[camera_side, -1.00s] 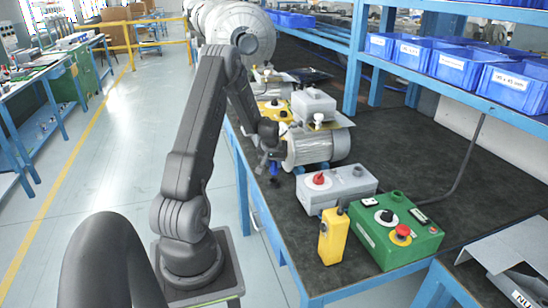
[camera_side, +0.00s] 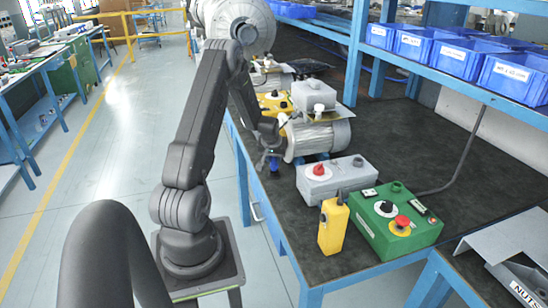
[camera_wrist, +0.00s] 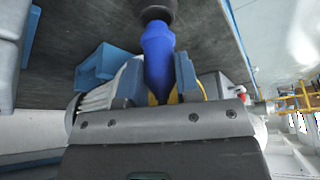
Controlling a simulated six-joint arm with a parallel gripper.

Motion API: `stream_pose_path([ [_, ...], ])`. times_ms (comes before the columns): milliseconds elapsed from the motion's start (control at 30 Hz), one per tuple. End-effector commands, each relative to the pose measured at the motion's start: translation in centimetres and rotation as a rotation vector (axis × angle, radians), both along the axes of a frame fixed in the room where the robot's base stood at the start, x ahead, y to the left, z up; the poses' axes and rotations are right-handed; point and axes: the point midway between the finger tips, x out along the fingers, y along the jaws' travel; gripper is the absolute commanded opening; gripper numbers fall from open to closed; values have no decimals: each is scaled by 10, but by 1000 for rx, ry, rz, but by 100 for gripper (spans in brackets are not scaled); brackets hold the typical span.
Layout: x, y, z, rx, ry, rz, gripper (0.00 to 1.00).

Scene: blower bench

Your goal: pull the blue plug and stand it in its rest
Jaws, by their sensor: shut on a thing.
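A blue plug (camera_wrist: 158,52) fills the middle of the wrist view, with my gripper (camera_wrist: 163,97) shut on its near end. A dark round piece (camera_wrist: 157,11) sits at the plug's far end, over the dark bench top; I cannot tell whether it is part of the plug or a holder. In the side view my gripper (camera_side: 271,153) is low over the left edge of the bench, beside the grey motor (camera_side: 320,138). Only a small part of the blue plug (camera_side: 275,164) shows below it. I cannot make out the rest for certain.
A grey box with a red knob (camera_side: 330,182), a yellow control box (camera_side: 333,228) and a green box with a red button (camera_side: 395,222) stand nearer the camera. A shelf holds blue bins (camera_side: 455,60). The bench top (camera_side: 430,150) right of the motor is clear.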

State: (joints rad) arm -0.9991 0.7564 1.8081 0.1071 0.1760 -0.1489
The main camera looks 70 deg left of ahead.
Motion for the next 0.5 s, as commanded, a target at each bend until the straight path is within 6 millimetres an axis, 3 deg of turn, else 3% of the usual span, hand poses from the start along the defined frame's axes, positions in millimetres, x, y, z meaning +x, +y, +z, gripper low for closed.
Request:
stream_pose_path([
  [500,0,0,-7,1,-1,1,0],
])
